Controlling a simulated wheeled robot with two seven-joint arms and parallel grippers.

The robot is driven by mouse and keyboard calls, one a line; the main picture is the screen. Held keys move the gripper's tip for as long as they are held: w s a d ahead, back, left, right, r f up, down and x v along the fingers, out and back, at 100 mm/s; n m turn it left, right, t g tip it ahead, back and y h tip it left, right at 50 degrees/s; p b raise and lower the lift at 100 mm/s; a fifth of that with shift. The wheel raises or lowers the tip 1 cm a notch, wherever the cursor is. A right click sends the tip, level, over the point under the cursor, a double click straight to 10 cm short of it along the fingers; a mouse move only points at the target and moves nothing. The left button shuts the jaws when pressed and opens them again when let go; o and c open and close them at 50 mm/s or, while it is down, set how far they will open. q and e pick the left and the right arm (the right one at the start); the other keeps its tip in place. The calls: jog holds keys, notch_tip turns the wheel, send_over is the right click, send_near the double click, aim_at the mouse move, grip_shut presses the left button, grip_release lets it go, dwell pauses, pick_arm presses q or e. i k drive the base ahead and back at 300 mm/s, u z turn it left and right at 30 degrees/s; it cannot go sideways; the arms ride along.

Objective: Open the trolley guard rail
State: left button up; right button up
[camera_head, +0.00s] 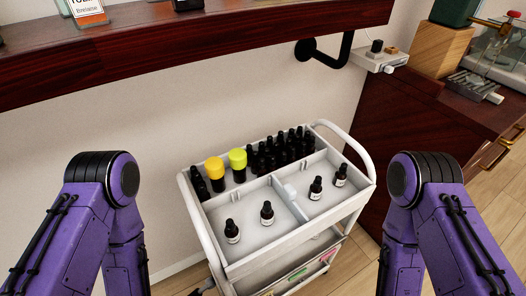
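A white trolley (246,264) stands in the middle, its top tray split by a divider. White tube rails curve up at its left end (193,214) and right end (350,142). I cannot tell which part is the guard rail or whether it is open. A small white piece (290,191) sits at the divider. Small black dropper bottles stand in the front compartments, two left (267,212) and two right (316,188). My purple arms reach down on both sides of the trolley. Neither gripper shows clearly; a dark shape at the bottom edge left of the trolley is unclear.
More black bottles (280,150) fill the back row, with a yellow-capped (215,173) and a lime-capped bottle (238,165). A dark wooden shelf (190,48) overhangs behind. A wooden cabinet (400,120) stands close at right. A lower level with coloured labels (298,273) shows.

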aim_at(343, 240)
jog(key=k, duration=0.5)
jog(key=u, duration=3.2)
jog(key=k, duration=0.95)
jog(key=z, duration=2.2)
jog(key=i, duration=0.5)
jog(key=z, duration=0.1)
